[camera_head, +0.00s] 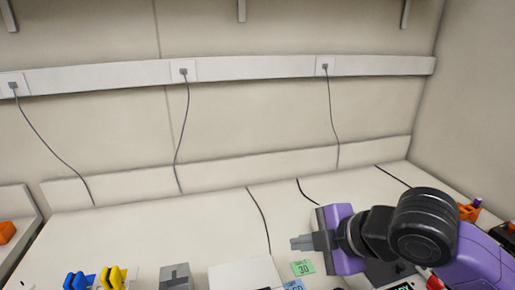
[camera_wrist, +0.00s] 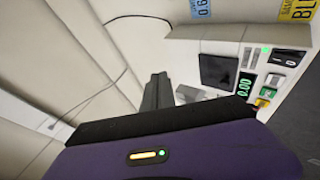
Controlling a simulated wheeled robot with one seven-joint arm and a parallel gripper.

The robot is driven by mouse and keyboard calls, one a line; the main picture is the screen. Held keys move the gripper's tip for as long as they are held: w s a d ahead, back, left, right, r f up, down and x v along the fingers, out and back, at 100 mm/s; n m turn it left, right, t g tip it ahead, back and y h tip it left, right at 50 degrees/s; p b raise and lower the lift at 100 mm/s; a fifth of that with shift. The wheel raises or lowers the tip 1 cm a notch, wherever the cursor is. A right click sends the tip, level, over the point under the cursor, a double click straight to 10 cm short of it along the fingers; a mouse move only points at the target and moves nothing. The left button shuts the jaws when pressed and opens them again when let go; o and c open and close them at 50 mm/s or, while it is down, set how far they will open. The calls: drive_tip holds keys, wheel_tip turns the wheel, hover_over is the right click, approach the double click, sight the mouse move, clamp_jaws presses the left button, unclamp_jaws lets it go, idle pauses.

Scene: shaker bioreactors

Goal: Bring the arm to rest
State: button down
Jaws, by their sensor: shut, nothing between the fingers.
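My gripper (camera_head: 301,243) is in the head view at the lower right, held above the bench and pointing left. Its grey fingers are together with nothing between them. In the wrist view the gripper's fingers (camera_wrist: 156,92) are together and point over the bench top. My purple and black arm reaches in from the right edge of the head view.
The white bench (camera_head: 130,230) runs along a wall with several sockets and hanging cables. Blue (camera_head: 78,280) and yellow (camera_head: 112,277) items stand at the front left. A green label (camera_head: 303,268) lies below the gripper. A device with a dark screen (camera_wrist: 219,70) shows in the wrist view.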

drive_tip(key=w+a+r+m+t+y, duration=0.1)
drive_tip(key=a+r+m+t+y, duration=0.15)
drive_tip(key=r+m+t, duration=0.45)
drive_tip(key=a+r+m+t+y, duration=0.1)
drive_tip(key=r+m+t+y, duration=0.2)
drive_tip(key=r, duration=0.7)
drive_tip(key=s+d+f+m+t+h, duration=0.4)
drive_tip(key=s+d+f+m+h, duration=0.95)
drive_tip(key=s+m+h, duration=0.2)
drive_tip(key=s+f+n+g+y, duration=0.2)
drive_tip(key=s+f, duration=0.5)
drive_tip(key=s, duration=0.5)
drive_tip(key=s+f+n+g+y, duration=0.1)
drive_tip(key=s+f+g, duration=0.3)
drive_tip(key=s+f, duration=0.4)
drive_tip(key=s+n, duration=0.1)
drive_tip(key=s, duration=0.3)
drive_tip(key=shift+d+y, duration=0.4)
drive_tip(key=shift+w, duration=0.1)
